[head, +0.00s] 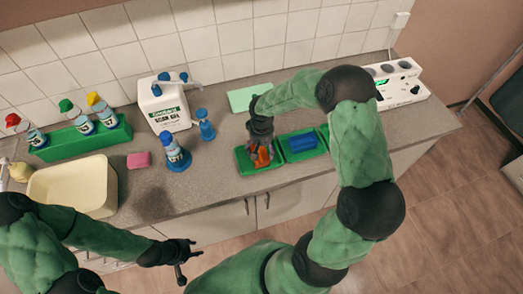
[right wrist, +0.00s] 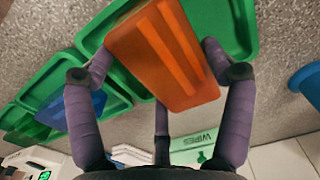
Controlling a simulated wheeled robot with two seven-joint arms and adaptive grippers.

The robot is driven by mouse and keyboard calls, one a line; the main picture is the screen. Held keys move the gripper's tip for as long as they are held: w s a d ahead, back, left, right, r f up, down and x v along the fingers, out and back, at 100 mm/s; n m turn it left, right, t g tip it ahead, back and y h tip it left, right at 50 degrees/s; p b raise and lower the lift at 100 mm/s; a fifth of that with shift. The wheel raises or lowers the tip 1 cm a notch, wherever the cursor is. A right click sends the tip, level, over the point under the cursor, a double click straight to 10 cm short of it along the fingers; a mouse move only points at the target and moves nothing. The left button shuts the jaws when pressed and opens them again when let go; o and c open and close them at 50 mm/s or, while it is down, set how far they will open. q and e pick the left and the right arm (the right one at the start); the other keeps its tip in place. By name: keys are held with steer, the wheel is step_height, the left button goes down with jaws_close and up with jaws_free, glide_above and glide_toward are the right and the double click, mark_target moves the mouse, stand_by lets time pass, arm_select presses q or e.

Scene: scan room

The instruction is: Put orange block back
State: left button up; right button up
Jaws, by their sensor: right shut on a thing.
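The orange block (head: 263,156) is held in my right gripper (head: 261,138) over the left green tray (head: 244,166). In the right wrist view the orange block (right wrist: 162,50) sits between the fingers of my right gripper (right wrist: 160,80), with a green tray (right wrist: 236,25) behind it. I cannot tell whether the block touches the tray. A blue block (head: 303,142) lies in the green tray (head: 284,154) to the right; it also shows in the right wrist view (right wrist: 88,106). My left gripper (head: 187,259) is open and empty, in front of the counter.
A blue-based bottle (head: 175,155), a small blue bottle (head: 206,127) and a white gel jug (head: 163,108) stand left of the trays. A light green wipes packet (head: 245,97) lies behind. Further left are a pink sponge (head: 138,160), a cream basin (head: 70,188) and a green bottle rack (head: 80,143).

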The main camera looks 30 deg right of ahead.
steer(key=shift+f, duration=0.7)
steer(key=shift+f, duration=0.2)
steer(key=o, duration=1.3)
steer(key=shift+r, duration=0.1)
step_height(320, 180, up, 12)
steer(key=shift+r+p, duration=0.1)
steer(key=shift+p, duration=0.35)
